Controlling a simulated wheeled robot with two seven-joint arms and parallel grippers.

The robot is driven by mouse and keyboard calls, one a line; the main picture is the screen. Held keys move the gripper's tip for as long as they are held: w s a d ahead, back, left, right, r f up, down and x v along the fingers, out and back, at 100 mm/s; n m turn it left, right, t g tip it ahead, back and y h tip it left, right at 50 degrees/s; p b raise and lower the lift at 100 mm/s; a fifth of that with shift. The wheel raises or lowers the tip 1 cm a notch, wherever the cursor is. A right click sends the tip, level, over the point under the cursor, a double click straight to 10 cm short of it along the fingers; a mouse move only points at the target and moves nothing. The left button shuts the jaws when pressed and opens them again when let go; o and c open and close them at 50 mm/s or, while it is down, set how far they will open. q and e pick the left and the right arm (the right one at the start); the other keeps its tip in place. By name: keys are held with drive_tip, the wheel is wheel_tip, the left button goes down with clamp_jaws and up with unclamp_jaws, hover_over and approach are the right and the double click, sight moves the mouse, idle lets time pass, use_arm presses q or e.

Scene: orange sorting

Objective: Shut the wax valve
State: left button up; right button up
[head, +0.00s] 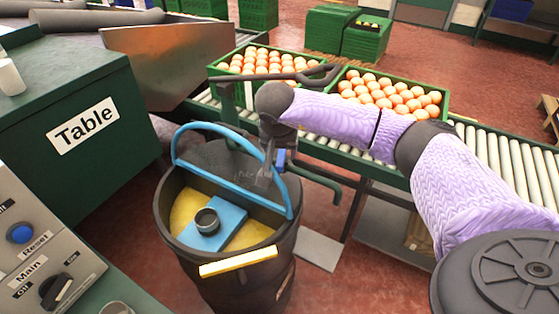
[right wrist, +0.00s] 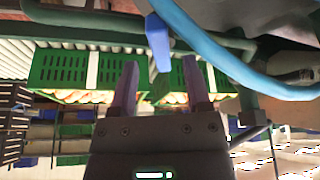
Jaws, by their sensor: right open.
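A small blue lever (head: 280,158), which looks like the wax valve's handle, shows beside my right gripper in the head view, partly hidden by it. In the right wrist view the blue lever (right wrist: 158,42) hangs just beyond the fingertips, in line with the gap between them. My right gripper (head: 265,172) is open and empty, above the far rim of the dark bucket; it also shows in the right wrist view (right wrist: 160,82). A green pipe (head: 322,180) runs out to the right behind the bucket. I cannot tell whether the fingers touch the lever. My left gripper is not in view.
The dark bucket (head: 170,212) holds yellow contents and a blue block with a round dark cup (head: 207,221). Its blue hoop handle (head: 225,127) arches close to my right gripper. Orange crates (head: 446,98) stand on the roller conveyor (head: 510,170) behind. A control panel (head: 35,250) is at left.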

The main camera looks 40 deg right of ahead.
sight(281, 157)
drive_tip(key=shift+x, duration=1)
drive_tip(key=shift+w+f+b, duration=0.15)
drive_tip(key=shift+f+b, duration=0.2)
drive_tip(key=shift+f, duration=0.05)
